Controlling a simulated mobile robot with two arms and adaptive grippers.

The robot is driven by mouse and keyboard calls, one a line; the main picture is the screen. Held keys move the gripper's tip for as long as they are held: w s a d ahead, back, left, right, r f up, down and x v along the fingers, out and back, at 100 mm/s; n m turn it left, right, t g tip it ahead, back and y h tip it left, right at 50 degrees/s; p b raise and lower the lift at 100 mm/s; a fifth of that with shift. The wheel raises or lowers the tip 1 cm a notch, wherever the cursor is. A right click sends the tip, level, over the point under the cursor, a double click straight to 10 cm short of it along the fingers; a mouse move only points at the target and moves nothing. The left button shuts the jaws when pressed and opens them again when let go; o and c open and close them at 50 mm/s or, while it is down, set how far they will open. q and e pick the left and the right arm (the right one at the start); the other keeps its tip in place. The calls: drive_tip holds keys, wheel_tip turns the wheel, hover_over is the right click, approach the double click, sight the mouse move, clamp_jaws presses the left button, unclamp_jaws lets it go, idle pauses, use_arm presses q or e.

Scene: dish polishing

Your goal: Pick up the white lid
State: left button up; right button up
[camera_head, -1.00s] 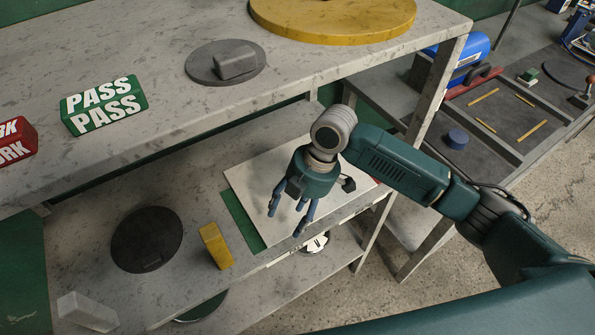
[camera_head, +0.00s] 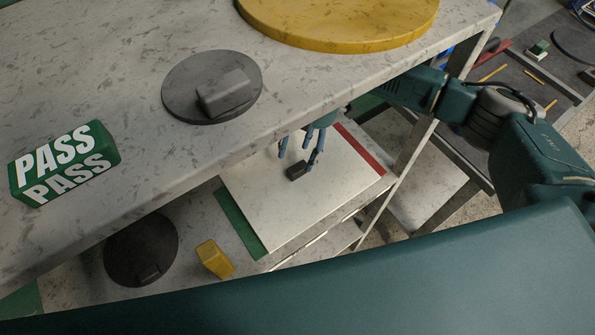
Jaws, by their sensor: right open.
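The white lid (camera_head: 270,212) looks like a flat white rectangular panel with a red stripe along its right end. It lies on the lower shelf, over a green strip at its left edge. A small dark block (camera_head: 297,172) shows near its middle; I cannot tell whether it is a handle or a finger part. My right gripper (camera_head: 300,150) is open, with its blue fingers pointing down over the panel. The upper shelf hides most of its body. I cannot tell whether the fingers touch anything. My left gripper is not in view.
The upper shelf's edge is close to my right gripper. On it are a grey lid (camera_head: 180,92), a yellow disc (camera_head: 340,28) and a green PASS block (camera_head: 64,162). A dark round lid (camera_head: 130,240) and a yellow block (camera_head: 213,259) lie left of the white panel.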

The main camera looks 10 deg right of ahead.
sight(296, 165)
drive_tip(key=p+x, duration=0.1)
drive_tip(key=x, duration=0.2)
drive_tip(key=shift+s+f, duration=0.15)
drive_tip(key=shift+f, duration=0.55)
drive_tip(key=shift+c, duration=0.5)
drive_tip(key=c, duration=1.3)
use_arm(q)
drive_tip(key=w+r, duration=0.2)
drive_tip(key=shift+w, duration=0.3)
use_arm(e)
clamp_jaws()
